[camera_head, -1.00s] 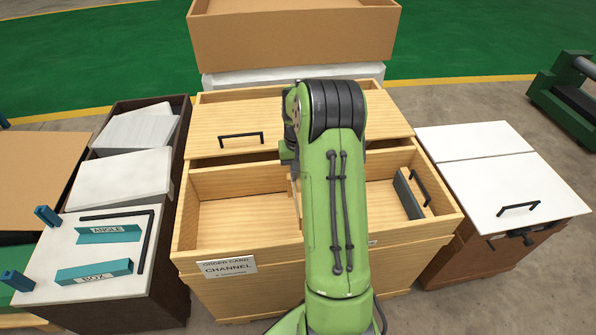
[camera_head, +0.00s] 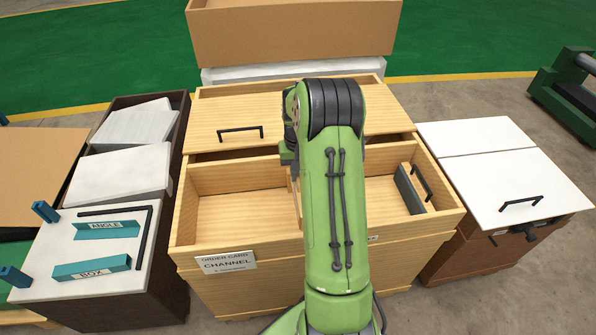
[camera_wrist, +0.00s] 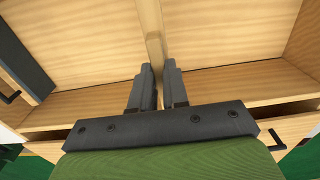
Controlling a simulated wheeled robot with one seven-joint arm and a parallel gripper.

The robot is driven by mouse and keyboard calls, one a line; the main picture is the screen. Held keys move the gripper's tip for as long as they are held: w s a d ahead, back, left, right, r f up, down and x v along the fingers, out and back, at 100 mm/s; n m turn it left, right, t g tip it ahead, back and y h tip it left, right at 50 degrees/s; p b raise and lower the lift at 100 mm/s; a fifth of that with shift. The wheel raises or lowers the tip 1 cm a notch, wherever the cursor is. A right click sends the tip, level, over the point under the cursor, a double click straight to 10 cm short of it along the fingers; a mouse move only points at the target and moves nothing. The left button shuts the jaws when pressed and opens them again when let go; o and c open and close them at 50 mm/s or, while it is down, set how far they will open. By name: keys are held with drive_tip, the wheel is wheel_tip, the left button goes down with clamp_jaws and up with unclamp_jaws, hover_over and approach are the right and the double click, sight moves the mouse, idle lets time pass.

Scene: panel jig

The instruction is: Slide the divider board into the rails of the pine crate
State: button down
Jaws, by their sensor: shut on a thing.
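The pine crate (camera_head: 220,179) stands in the middle of the head view, its front part open and its rear part under a pine lid with a black handle. My gripper (camera_wrist: 158,72) is over the crate's open part, its fingers shut on the top edge of the divider board (camera_wrist: 152,28), a thin pale wooden board. The board stands upright across the crate's inside, with bare floor on both sides. In the head view my arm hides the gripper and most of the board. I cannot tell whether the board's ends are in the rails.
A dark grey piece with a black handle (camera_head: 421,183) is at the crate's right inner wall. An order card (camera_head: 226,263) reading CHANNEL is on the front wall. A cabinet with teal parts (camera_head: 95,268) stands left, a white-topped one (camera_head: 505,175) right, a cardboard box (camera_head: 290,35) behind.

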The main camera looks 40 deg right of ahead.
drive_tip(key=shift+f+b, duration=0.75)
drive_tip(key=shift+f, duration=0.45)
drive_tip(key=shift+f+b, duration=0.4)
drive_tip(key=shift+f, duration=2.25)
drive_tip(key=c, duration=1.1)
unclamp_jaws()
drive_tip(key=shift+o, duration=0.2)
wheel_tip(320, 180, up, 16)
drive_tip(key=p, duration=0.5)
drive_tip(key=shift+f+p, duration=0.15)
drive_tip(key=shift+p, duration=0.2)
